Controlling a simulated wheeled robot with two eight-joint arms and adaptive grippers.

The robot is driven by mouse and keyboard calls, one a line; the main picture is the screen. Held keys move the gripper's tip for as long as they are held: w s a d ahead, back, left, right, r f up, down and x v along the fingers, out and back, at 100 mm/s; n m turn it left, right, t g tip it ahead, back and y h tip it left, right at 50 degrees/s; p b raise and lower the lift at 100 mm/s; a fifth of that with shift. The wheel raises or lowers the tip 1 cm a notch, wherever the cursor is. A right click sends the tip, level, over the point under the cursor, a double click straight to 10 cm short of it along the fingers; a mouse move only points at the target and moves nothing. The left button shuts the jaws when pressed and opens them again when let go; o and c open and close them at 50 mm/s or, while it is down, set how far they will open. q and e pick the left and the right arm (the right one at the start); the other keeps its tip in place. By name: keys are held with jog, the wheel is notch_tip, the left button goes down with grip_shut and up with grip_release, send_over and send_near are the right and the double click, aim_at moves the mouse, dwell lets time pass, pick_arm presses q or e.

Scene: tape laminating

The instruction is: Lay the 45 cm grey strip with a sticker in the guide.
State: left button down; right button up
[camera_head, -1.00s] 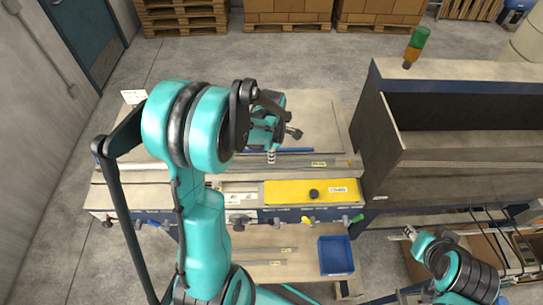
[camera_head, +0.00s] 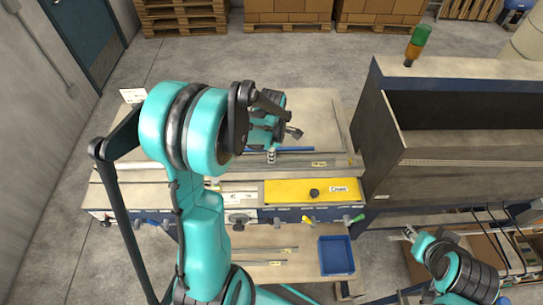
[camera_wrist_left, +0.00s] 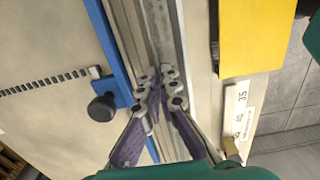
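The grey strip (camera_head: 300,164) with a yellow sticker (camera_head: 319,164) lies lengthwise along the metal guide (camera_head: 342,162) on the bench top. I cannot tell whether it sits fully inside the guide. My left gripper (camera_head: 271,157) points down over it, left of the sticker. In the left wrist view, the fingertips of that gripper (camera_wrist_left: 159,84) are close together on the narrow grey strip along the metal rail (camera_wrist_left: 172,30), and hide part of it. My right gripper (camera_head: 408,233) is at the lower right, away from the bench; its fingers are too small to read.
A yellow cover (camera_head: 285,191) with a black knob lies in front of the guide. A blue bar (camera_head: 300,149) runs behind it. More grey strips (camera_head: 255,262) with stickers and a blue bin (camera_head: 336,256) are on the lower shelf. A dark-sided machine (camera_head: 385,140) stands at the right.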

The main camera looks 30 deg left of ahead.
dwell(0.3)
pick_arm(q)
jog(key=c, duration=1.6)
grip_release()
jog(key=shift+c, duration=0.2)
jog(key=shift+r+p, duration=1.85)
jog(key=shift+r, duration=1.15)
jog(key=shift+s+f, duration=0.1)
